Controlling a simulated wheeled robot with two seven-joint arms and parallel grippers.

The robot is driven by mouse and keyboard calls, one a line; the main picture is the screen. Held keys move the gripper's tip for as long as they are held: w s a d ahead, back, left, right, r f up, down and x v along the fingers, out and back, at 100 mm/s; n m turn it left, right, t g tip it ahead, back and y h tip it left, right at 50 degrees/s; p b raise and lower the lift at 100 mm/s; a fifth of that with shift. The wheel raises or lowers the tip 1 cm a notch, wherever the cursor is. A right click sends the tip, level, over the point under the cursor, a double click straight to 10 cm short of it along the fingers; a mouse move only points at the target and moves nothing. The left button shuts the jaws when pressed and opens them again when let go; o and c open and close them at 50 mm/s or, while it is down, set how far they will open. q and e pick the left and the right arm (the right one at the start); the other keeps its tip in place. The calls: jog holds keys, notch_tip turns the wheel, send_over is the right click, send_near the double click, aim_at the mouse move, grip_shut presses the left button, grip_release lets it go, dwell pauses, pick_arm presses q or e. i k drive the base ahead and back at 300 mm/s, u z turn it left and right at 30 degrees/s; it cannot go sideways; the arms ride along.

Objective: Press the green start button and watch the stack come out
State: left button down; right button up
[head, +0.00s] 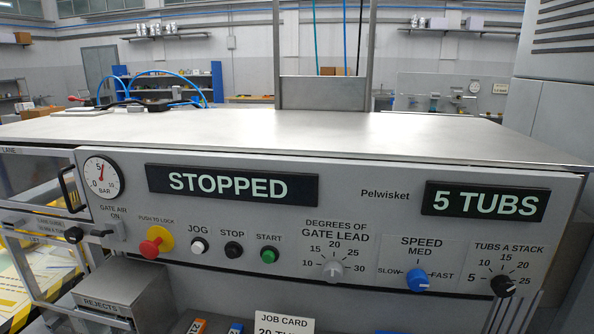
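The green start button (268,255) sits on the front panel (350,205) under the label START, to the right of the black stop button (233,249) and the white jog button (199,245). Nothing touches it. The left display (232,184) reads STOPPED, and the right display (485,202) reads 5 TUBS. The black tubs-a-stack knob (503,285) is at the panel's right end; its exact setting is hard to read. No stack of tubs shows. Neither of my grippers is in view.
A red mushroom button (152,246) on yellow stands left of jog. The gate lead knob (332,271) and blue speed knob (417,279) lie to the right. A rejects box (118,290) juts out lower left. A job card (285,325), cut off below, begins "20 TU".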

aim_at(269, 257)
jog(key=k, duration=1.35)
jog(key=z, duration=0.65)
jog(key=i, duration=1.7)
jog(key=u, duration=0.45)
